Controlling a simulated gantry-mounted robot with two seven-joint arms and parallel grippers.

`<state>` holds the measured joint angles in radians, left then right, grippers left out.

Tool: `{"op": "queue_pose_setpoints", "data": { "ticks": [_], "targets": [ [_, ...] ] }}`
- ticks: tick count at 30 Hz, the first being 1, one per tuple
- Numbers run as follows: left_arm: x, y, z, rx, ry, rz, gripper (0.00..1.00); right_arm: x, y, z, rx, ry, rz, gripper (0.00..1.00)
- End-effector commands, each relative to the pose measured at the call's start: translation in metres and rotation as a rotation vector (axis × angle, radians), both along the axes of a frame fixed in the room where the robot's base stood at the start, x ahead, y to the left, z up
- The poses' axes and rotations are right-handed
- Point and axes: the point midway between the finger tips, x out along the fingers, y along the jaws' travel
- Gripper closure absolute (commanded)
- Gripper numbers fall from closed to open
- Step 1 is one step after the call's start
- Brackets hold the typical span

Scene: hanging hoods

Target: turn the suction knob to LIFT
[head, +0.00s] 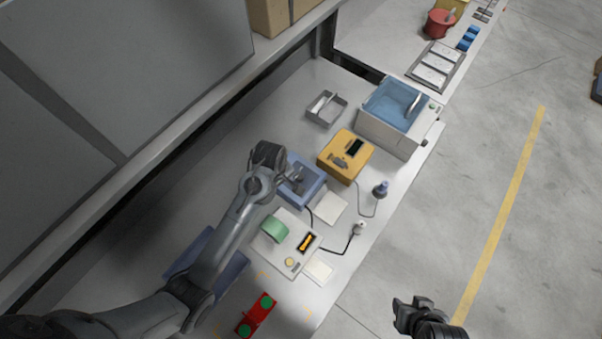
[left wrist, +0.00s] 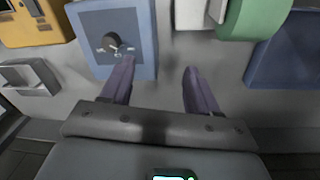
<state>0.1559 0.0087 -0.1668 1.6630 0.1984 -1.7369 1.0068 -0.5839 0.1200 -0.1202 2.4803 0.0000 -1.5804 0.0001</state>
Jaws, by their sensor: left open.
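A blue box (head: 309,193) stands on the bench in the head view, partly hidden by my left gripper (head: 285,176). In the left wrist view the blue box (left wrist: 84,22) shows a round dark knob (left wrist: 112,42) on its face, with small pale marks around it. The marks are too small to read, so I cannot tell the knob's setting. My left gripper (left wrist: 160,66) is open and empty. Its left fingertip overlaps the lower edge of the knob's panel; the knob is not between the fingers. My right gripper (head: 414,304) is over the floor, away from the bench.
A yellow box (head: 335,172) and a blue-lidded white bath (head: 378,133) stand beyond the blue box. A white device with a green roll (head: 275,229) is on the near side.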

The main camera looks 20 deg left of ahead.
Motion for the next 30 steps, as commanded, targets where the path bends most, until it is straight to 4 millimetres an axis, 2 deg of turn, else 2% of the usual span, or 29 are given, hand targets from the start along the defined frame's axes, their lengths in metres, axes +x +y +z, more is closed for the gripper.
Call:
{"op": "queue_pose_setpoints", "data": {
  "ticks": [1,3,6,10,15,19,30],
  "targets": [
    [0.023,-0.005,-0.01,-0.008,0.015,0.097,0.4,0.0,0.0,-0.017,0.0,0.0,0.0,0.57],
    [0.046,-0.01,-0.012,-0.016,0.045,0.237,0.4,0.0,0.0,-0.026,0.0,0.0,0.0,0.57],
    [0.071,-0.016,-0.011,-0.018,0.081,0.409,0.4,0.0,0.0,-0.037,0.0,0.0,0.0,0.57],
    [0.093,-0.022,-0.005,-0.015,0.11,0.571,0.4,0.001,0.0,-0.046,0.0,-0.001,0.0,0.57],
    [0.106,-0.025,-0.002,-0.008,0.131,0.679,0.4,0.001,0.0,-0.05,-0.001,-0.002,0.0,0.57],
    [0.107,-0.025,-0.009,-0.006,0.135,0.701,0.4,0.001,0.0,-0.05,0.0,-0.003,0.0,0.57],
    [0.104,-0.026,-0.065,-0.006,0.136,0.698,0.4,0.002,0.0,-0.05,0.0,-0.004,0.0,0.57]
  ]
}}
